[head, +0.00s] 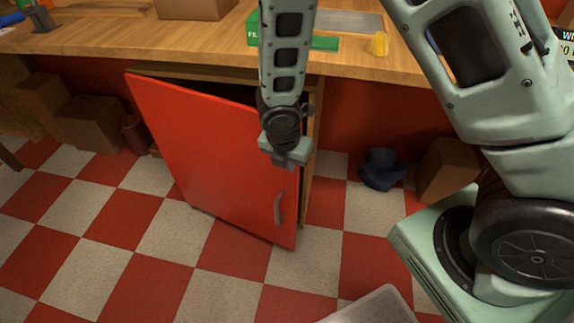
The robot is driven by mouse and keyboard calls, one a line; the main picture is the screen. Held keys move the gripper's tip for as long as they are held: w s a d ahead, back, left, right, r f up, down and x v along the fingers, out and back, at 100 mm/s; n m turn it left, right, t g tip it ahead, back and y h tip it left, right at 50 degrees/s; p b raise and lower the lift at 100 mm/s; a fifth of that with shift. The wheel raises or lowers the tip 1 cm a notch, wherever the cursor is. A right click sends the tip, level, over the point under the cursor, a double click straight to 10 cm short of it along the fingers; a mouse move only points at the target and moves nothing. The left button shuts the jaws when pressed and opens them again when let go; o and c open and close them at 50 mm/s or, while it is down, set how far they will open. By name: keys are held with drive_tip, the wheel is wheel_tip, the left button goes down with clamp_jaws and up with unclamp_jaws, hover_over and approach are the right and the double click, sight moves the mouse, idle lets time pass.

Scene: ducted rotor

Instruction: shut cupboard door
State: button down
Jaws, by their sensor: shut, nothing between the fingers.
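The red cupboard door (205,150) stands partly open under the wooden counter, swung out toward me from its left side. Its grey handle (279,208) is near the lower right edge. A dark gap shows above the door, between it and the cupboard frame (312,150). My gripper (290,162) is shut and empty. It appears in front of the door's upper right edge, above the handle. I cannot tell whether it touches the door.
The wooden counter (130,40) runs above, with a green box, a yellow object (377,44) and cardboard on it. Cardboard boxes (95,125) stand left of the cupboard. A dark blue crumpled thing (381,168) and a box (446,168) lie right. The checkered floor before the door is clear.

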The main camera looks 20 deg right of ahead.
drive_tip(key=w+d+n+p, duration=0.1)
drive_tip(key=w+d+p, duration=0.1)
drive_tip(key=w+d, duration=0.3)
drive_tip(key=shift+d+n, duration=0.2)
drive_tip(key=shift+n, duration=0.1)
drive_tip(key=shift+s, duration=0.1)
